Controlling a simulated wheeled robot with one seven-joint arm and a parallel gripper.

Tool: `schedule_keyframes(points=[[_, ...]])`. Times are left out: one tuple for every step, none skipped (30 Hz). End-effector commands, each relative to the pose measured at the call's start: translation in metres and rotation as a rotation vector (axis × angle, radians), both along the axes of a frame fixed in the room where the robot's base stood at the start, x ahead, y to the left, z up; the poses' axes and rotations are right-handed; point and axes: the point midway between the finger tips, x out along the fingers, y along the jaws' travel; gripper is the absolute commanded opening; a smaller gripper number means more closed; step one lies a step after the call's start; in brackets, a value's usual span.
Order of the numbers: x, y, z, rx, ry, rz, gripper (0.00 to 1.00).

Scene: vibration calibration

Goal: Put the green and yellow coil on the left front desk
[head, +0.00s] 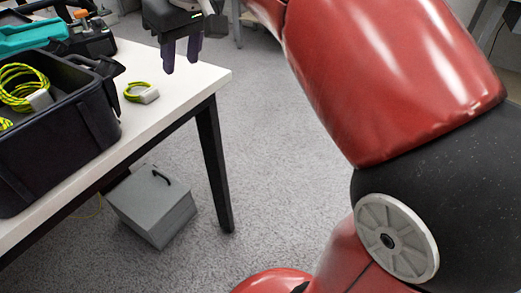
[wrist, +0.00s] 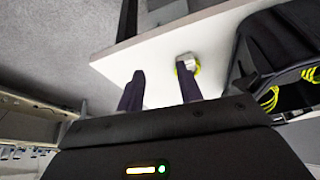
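A small green and yellow coil (head: 141,93) with a pale grey tag lies on the white desk (head: 185,93), near its right edge in the head view. It also shows in the wrist view (wrist: 187,64), just beyond one fingertip. My gripper (head: 182,55) is past the coil and to its right in the head view, above the desk's far corner. Its two dark purple fingers are apart with nothing between them; the gap also shows in the wrist view (wrist: 163,84). A larger green and yellow coil (head: 24,88) with a tag lies inside the black toolbox.
The open black toolbox (head: 60,145) stands on the desk left of the small coil. A grey box (head: 152,205) sits on the floor under the desk. Carpet right of the desk is clear.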

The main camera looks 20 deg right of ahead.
Motion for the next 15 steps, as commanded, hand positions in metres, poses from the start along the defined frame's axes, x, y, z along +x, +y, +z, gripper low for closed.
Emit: schedule_keyframes(points=[[-0.021,-0.011,-0.016,-0.004,-0.008,-0.057,0.36],[-0.031,-0.017,-0.027,-0.007,-0.015,-0.091,0.36],[-0.045,-0.024,-0.042,-0.007,-0.022,-0.135,0.36],[-0.055,-0.030,-0.053,-0.008,-0.027,-0.167,0.36],[-0.066,-0.035,-0.066,-0.009,-0.034,-0.199,0.36],[-0.079,-0.042,-0.083,-0.006,-0.043,-0.238,0.36],[-0.090,-0.048,-0.095,-0.006,-0.049,-0.266,0.36],[-0.099,-0.052,-0.108,-0.005,-0.055,-0.292,0.36],[-0.112,-0.058,-0.125,-0.001,-0.061,-0.325,0.36],[-0.120,-0.061,-0.137,0.000,-0.067,-0.346,0.36],[-0.128,-0.065,-0.148,0.003,-0.072,-0.365,0.36],[-0.137,-0.068,-0.161,0.005,-0.079,-0.388,0.36],[-0.143,-0.071,-0.170,0.007,-0.081,-0.403,0.36],[-0.148,-0.072,-0.178,0.010,-0.084,-0.415,0.36],[-0.154,-0.074,-0.187,0.012,-0.088,-0.429,0.36]])
